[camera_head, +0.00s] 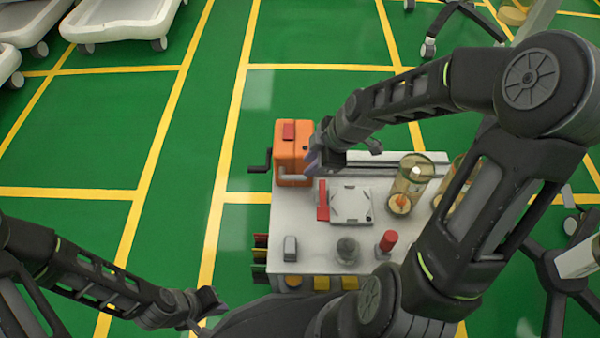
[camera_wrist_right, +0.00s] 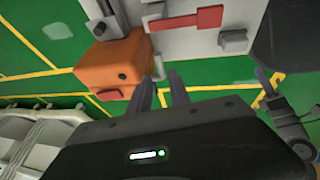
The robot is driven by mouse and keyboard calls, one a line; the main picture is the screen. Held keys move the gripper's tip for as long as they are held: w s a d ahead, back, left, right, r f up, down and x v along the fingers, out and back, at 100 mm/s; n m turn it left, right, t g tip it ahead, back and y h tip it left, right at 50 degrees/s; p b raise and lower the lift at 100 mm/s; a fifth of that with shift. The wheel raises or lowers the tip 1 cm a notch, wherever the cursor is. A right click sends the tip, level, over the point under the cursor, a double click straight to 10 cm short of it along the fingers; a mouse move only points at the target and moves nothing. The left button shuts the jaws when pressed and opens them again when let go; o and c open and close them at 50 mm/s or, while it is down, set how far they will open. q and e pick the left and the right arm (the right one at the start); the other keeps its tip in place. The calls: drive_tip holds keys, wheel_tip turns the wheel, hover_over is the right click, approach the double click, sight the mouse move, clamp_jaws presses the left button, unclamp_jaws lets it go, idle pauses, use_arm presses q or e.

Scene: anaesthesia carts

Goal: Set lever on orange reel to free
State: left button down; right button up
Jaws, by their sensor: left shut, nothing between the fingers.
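The orange reel (camera_head: 284,152) is a box at the back left corner of the white cart top, with a red block (camera_head: 289,130) on top and a black crank (camera_head: 259,166) on its left. A grey bar (camera_head: 293,179), possibly the lever, runs along its near lower edge; its setting is unclear. In the right wrist view the reel (camera_wrist_right: 115,62) is left of the fingers, with a grey part (camera_wrist_right: 98,28) at its end. My right gripper (camera_wrist_right: 161,78) is slightly open and empty, close beside the reel; contact is unclear. My left gripper (camera_head: 208,306) is shut, low and left of the cart.
The cart top (camera_head: 312,226) holds a white plate (camera_head: 350,204) with a red bar (camera_head: 323,200), clear cylinders (camera_head: 412,172), a red-capped item (camera_head: 388,241) and a dark knob (camera_head: 347,249). White bins (camera_head: 120,18) stand far left.

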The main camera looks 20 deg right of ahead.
sight(298, 176)
drive_tip(key=b+x, duration=0.2)
drive_tip(key=x, duration=0.5)
drive_tip(key=shift+w+f, duration=0.1)
clamp_jaws()
idle(1.3)
